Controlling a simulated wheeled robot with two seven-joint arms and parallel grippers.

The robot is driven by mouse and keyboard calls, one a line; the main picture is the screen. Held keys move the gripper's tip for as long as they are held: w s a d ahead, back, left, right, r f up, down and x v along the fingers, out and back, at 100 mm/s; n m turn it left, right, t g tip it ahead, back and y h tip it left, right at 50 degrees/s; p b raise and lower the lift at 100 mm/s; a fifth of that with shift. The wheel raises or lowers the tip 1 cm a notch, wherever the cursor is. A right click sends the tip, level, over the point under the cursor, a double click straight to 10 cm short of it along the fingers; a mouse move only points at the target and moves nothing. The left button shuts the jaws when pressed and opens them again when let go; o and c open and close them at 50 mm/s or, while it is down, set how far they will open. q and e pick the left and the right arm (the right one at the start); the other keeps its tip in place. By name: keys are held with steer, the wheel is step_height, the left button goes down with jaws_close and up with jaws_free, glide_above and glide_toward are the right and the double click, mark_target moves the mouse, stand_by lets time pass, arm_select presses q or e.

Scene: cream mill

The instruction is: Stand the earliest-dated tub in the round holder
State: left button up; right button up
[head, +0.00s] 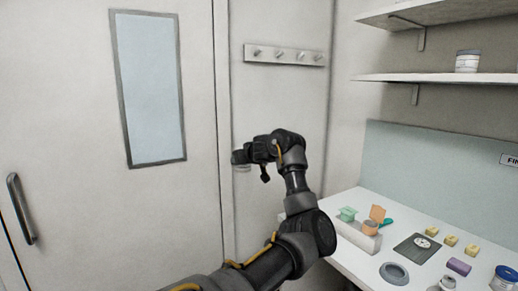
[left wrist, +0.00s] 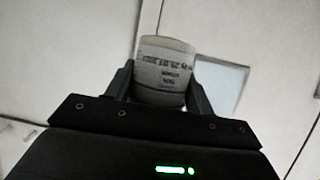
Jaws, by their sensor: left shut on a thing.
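My left gripper (head: 240,158) is raised in front of the wall beside the door, shut on a tub. In the left wrist view the white tub (left wrist: 165,68) sits between the two fingers of the gripper (left wrist: 160,85). Dark print shows on its label, too blurred to read as a date. A grey ring (head: 394,273), which looks like the round holder, lies on the table with nothing standing in it. Another tub (head: 467,62) stands on the shelf. A tub with a blue lid (head: 503,280) stands at the table's right edge. My right gripper is out of view.
A shelf (head: 440,78) overhangs the table. The door (head: 80,200) is shut.

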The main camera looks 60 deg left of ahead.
arm_select(q)
steer(key=w+f+m+t+h, duration=0.1)
steer(key=w+f+m+t, duration=0.2)
steer(key=w+f, duration=0.35)
steer(key=w+f+m+t+h, duration=0.1)
steer(key=w+f+m+t, duration=0.2)
steer(key=w, duration=0.6)
steer(key=w+d+f+m+t+h, duration=0.3)
steer(key=d+f+m+h, duration=0.1)
steer(key=d+f, duration=0.95)
steer(key=s+d+r+m+t+h, duration=0.1)
steer(key=d+m+h, duration=0.1)
steer(key=d, duration=1.1)
steer(key=s+d+r+m+t+h, duration=0.1)
steer(key=d+r+m+h, duration=0.1)
steer(key=d, duration=1.2)
steer(key=s+d+r+m+h, duration=0.1)
steer(key=s+d+r, duration=0.3)
steer(key=s+d, duration=0.1)
steer(key=s+d+r+m+h, duration=0.1)
steer(key=s+d+r, duration=0.4)
steer(key=d, duration=0.3)
steer(key=shift+s+d+r+h, duration=0.2)
steer(key=shift+s+d+h, duration=0.1)
steer(key=shift+s, duration=0.05)
